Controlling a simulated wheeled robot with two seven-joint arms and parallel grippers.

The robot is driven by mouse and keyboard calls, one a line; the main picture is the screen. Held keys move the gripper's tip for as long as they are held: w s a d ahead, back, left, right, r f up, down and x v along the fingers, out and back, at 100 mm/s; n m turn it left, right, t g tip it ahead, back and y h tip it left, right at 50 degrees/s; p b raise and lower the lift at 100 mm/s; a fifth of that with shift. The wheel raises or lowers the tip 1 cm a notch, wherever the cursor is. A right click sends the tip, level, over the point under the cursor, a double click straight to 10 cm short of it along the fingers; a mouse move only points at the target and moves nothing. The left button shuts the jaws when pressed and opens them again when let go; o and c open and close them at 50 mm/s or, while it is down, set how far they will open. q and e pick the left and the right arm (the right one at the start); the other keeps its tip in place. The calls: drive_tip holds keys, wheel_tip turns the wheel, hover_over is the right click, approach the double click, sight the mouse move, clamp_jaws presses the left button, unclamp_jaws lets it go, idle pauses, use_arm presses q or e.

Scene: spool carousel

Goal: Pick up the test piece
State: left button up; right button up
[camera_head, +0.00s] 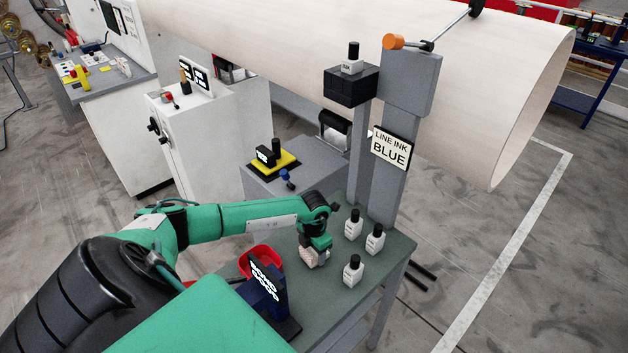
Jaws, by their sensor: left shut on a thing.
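My left gripper (314,250) reaches in from the left and points down over the green table (385,258). It is shut on a small pale piece (309,258), which looks like the test piece. The fingers hide part of the piece, and I cannot tell whether it touches the table top. My right gripper is not in view.
Several white bottles with black caps, one of them here (353,271), stand just right of the gripper. A blue display device (264,288) and a red tray (259,258) are to its left. A grey post (393,190) bears a "LINE INK BLUE" sign (390,148). A large pale pipe (480,90) lies behind.

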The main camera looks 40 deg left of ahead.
sight(316, 255)
use_arm(q)
wheel_tip(316, 255, up, 20)
drive_tip(key=b, duration=0.7)
drive_tip(key=shift+f, duration=0.2)
drive_tip(key=s+d+f+m+b, duration=0.1)
drive_tip(key=s+d+f+m, duration=0.1)
drive_tip(key=d+m, duration=0.9)
drive_tip(key=s+d+f+m+b, duration=0.1)
drive_tip(key=s+d+f+m, duration=0.2)
drive_tip(key=d+m, duration=0.8)
drive_tip(key=shift+s+d+f+m, duration=0.2)
drive_tip(key=shift+s+m, duration=0.95)
drive_tip(key=shift+m, duration=4.75)
